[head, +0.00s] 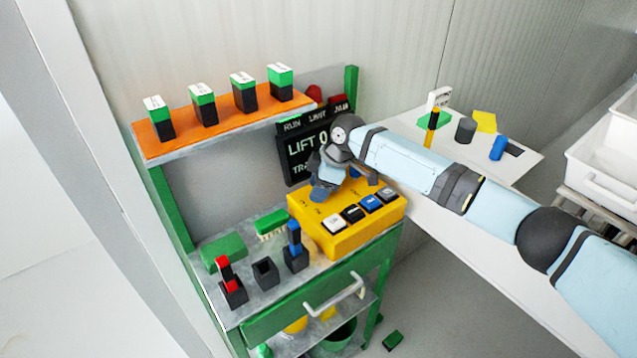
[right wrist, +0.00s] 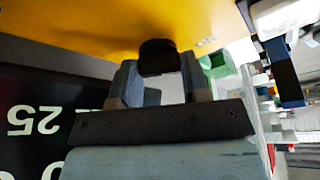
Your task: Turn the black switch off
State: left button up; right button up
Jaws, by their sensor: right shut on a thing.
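The yellow control box (head: 345,240) sits on the right end of the green cart's top. My right gripper (head: 322,190) reaches down to the box's back-left part. In the right wrist view, a black switch knob (right wrist: 157,57) on the yellow panel (right wrist: 110,20) sits between the two fingertips (right wrist: 157,85), and the gripper is shut on it. In the head view my gripper hides this knob. My left gripper is not in view.
White, black and blue buttons (head: 371,203) line the box's front. A black display board (head: 305,150) stands close behind my gripper. An orange shelf (head: 225,122) holds several green-topped blocks. Red and blue levers (head: 294,235) stand left of the box. A white table (head: 450,185) is at right.

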jog(key=m+t+p, duration=0.1)
jog(key=m+p, duration=0.1)
jog(key=p, duration=0.1)
jog(key=m+t+p, duration=0.1)
jog(key=m+p, duration=0.2)
jog(key=p, duration=0.1)
jog(key=m+t+h+p, duration=0.1)
jog(key=m+p, duration=0.2)
jog(key=shift+s+a+r+p, duration=0.1)
jog(key=shift+s+r+p, duration=0.05)
jog(key=shift+r+p, duration=0.2)
jog(key=shift+f+m+p, duration=0.1)
jog(key=shift+m+p, duration=0.55)
jog(key=shift+m, duration=0.15)
jog(key=shift+f+m+t+h+p, duration=0.1)
jog(key=shift+m+t+h+p, duration=0.2)
jog(key=shift+m+p, duration=0.2)
jog(key=o, duration=0.6)
jog(key=shift+f, duration=0.1)
jog(key=shift+o, duration=0.2)
jog(key=shift+r, duration=0.25)
jog(key=b+v, duration=0.1)
jog(key=v, duration=1.2)
jog(key=shift+s+r, duration=0.15)
jog(key=shift+r, duration=0.05)
